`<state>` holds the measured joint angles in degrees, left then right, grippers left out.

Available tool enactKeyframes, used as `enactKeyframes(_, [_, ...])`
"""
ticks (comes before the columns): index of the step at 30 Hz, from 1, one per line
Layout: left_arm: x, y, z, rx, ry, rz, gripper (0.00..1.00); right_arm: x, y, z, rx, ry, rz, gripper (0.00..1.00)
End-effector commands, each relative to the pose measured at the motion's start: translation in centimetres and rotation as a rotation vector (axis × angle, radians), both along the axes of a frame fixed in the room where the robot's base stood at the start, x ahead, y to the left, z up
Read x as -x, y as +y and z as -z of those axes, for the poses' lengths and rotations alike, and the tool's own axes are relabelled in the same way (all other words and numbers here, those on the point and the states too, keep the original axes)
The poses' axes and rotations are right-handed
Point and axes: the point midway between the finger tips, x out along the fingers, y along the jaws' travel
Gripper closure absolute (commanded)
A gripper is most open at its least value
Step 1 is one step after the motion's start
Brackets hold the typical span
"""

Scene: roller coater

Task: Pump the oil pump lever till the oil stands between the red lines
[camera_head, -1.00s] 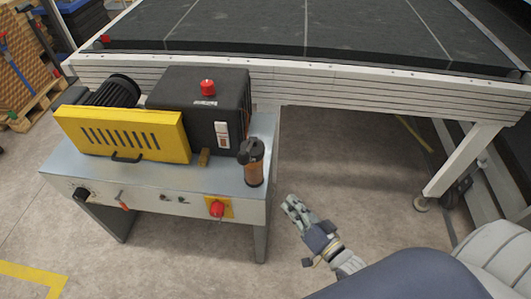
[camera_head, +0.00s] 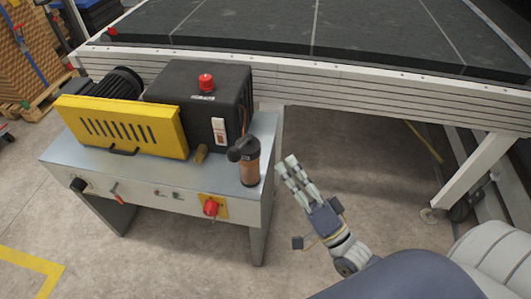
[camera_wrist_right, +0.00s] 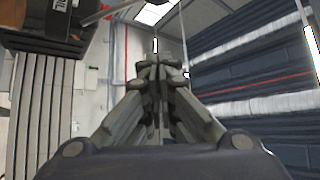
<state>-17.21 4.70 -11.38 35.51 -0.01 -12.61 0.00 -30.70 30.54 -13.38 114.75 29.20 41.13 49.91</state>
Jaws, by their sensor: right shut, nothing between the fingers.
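The oil pump (camera_head: 249,168) stands upright on the right end of the grey machine table in the head view. It has a clear body with brown oil and a black top. Its black lever (camera_head: 236,154) sticks out to the left of the top. The red lines and exact oil level are too small to tell. My right gripper (camera_head: 286,164) is shut and empty, to the right of the pump and apart from it. My left gripper is not in view.
A black housing (camera_head: 180,95) with a red button (camera_head: 206,82) and a yellow guard (camera_head: 120,125) stand left of the pump. A red switch (camera_head: 211,207) is on the table front. The conveyor frame (camera_head: 340,90) runs behind.

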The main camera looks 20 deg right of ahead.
Motion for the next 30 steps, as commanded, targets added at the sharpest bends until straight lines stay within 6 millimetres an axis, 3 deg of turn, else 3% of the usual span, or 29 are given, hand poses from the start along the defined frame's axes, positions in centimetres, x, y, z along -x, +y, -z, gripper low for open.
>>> enactKeyframes(18, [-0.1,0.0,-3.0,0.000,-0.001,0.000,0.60,-8.6,2.5,-4.7,-0.001,-0.001,0.000,1.00])
enactKeyframes(21, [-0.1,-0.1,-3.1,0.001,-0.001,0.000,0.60,-7.7,3.9,-3.3,-0.002,0.005,0.000,1.00])
enactKeyframes(30, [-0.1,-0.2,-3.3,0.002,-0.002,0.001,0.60,-7.1,5.5,-2.2,0.001,0.000,0.000,1.00])
